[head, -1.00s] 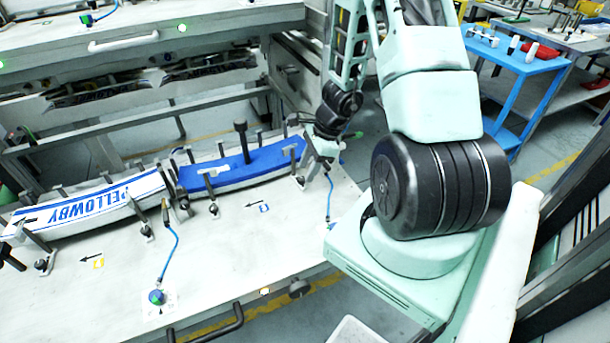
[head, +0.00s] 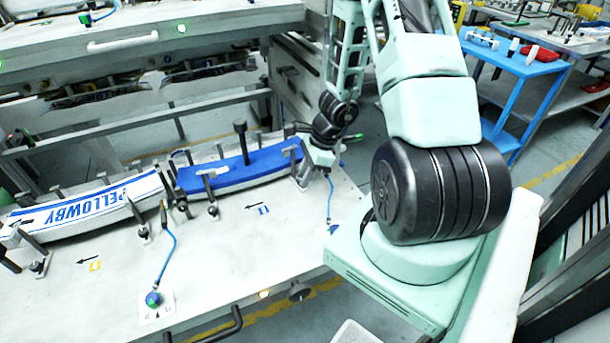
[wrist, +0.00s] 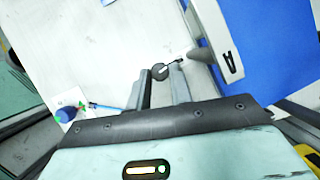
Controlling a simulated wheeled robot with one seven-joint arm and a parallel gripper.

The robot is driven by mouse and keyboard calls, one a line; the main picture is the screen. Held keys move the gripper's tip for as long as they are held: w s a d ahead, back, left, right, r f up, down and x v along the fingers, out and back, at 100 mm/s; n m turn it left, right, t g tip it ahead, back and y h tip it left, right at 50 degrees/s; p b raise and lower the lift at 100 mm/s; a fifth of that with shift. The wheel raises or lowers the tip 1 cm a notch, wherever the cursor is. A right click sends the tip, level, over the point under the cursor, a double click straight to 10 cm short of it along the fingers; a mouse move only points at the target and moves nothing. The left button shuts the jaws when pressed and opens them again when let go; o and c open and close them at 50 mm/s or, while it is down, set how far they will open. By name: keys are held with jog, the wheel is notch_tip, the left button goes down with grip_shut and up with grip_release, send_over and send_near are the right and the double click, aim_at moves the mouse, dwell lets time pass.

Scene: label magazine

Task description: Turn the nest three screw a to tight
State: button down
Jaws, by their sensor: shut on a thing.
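In the wrist view, a small dark round screw head (wrist: 160,72) shows between the fingertips of my gripper (wrist: 161,80). The fingers are shut on it, and a short thin stem points up and right from it. The screw stands beside a grey clamp bar (wrist: 210,40) and the blue piece (wrist: 265,45). In the head view, my gripper (head: 305,178) is low at the right end of the blue piece (head: 235,168), and its fingertips and the screw are hard to make out there. The screw's tightness cannot be seen.
A white piece lettered PELLOWBY (head: 95,205) lies left of the blue one, with several clamps along both. A blue hose runs to a round blue-green fitting (head: 153,299). The pale table front (head: 225,265) is mostly clear.

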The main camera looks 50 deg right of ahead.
jog(key=shift+f+m+b, duration=0.2)
jog(key=shift+m+b, duration=0.3)
jog(key=shift+b, duration=0.3)
jog(key=shift+r, duration=0.2)
jog(key=c, duration=1.3)
grip_release()
jog(key=shift+o, duration=0.2)
jog(key=shift+r, duration=0.1)
jog(key=p+v, duration=0.4)
jog(key=v, duration=1.3)
jog(key=shift+s+a+p, duration=0.15)
jog(key=shift+s+p, duration=0.2)
jog(key=shift+p, duration=0.05)
jog(key=shift+r, duration=0.1)
